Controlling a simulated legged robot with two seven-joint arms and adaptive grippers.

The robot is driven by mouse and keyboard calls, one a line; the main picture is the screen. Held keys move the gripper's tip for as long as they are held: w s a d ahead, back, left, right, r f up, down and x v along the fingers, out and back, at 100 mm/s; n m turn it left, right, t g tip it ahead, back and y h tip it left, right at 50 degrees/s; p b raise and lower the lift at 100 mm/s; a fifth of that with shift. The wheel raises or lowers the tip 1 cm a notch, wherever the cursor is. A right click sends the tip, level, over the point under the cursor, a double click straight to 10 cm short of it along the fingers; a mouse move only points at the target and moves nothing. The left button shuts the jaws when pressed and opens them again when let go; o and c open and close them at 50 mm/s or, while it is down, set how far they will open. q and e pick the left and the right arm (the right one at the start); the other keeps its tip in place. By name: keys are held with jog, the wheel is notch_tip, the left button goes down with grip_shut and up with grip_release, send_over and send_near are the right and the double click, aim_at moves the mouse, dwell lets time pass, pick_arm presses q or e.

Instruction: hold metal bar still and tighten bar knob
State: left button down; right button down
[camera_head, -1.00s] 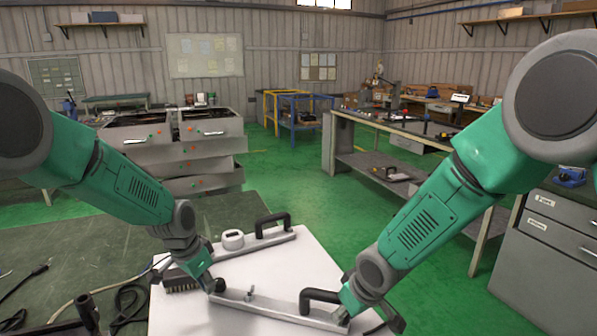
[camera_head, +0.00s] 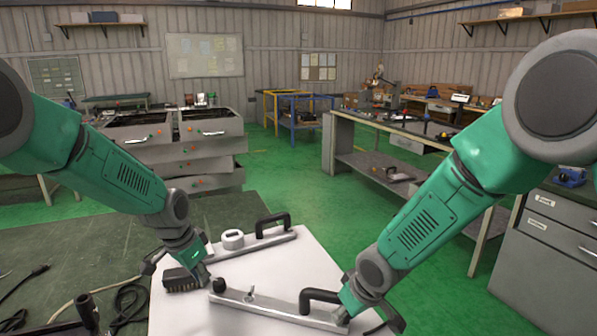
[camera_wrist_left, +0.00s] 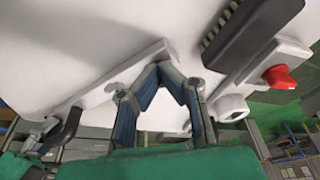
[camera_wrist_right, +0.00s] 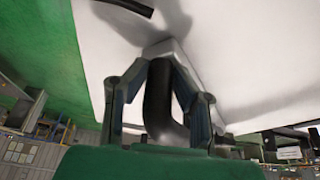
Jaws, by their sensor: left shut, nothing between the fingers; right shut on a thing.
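A second bar (camera_head: 255,244) lies behind, with a black handle (camera_head: 272,224), a white round part (camera_head: 233,239) and a red knob (camera_wrist_left: 280,76). A black brush (camera_head: 181,280) lies left, close to my left gripper. The white board (camera_head: 275,270) between the bars is clear.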

pick_arm(q)
notch_tip(320, 180, up, 3)
jog(key=shift+r, duration=0.2)
pick_arm(e)
jog(key=c, duration=1.3)
grip_release()
jog(key=shift+o, duration=0.2)
